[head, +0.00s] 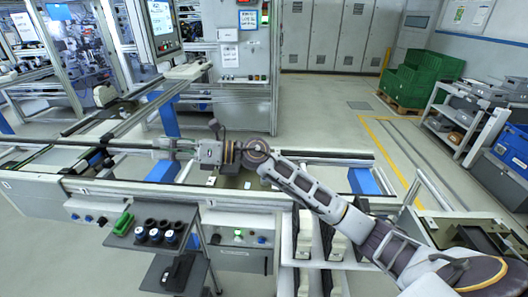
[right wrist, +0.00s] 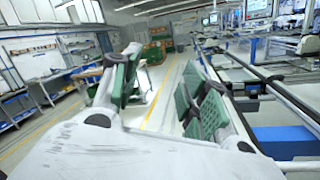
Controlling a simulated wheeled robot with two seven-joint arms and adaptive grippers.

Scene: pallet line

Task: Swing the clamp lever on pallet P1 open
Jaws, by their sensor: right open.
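My right gripper (head: 165,147) reaches leftward above the conveyor (head: 120,186) in the head view. In the right wrist view its two fingers with green pads stand apart (right wrist: 160,92), with nothing between them. Pallet P1 and its clamp lever cannot be made out clearly in either view. Small pale and dark parts lie between the conveyor rails below my right wrist, too small to identify. My right forearm and wrist hide part of the conveyor. My left gripper is not in view.
A small shelf cart (head: 178,212) with dark cups and a green item stands before the conveyor. A control panel with a green light (head: 238,234) is on the conveyor's front. Green crates (head: 425,78) stand at the back right. The floor behind the conveyor is open.

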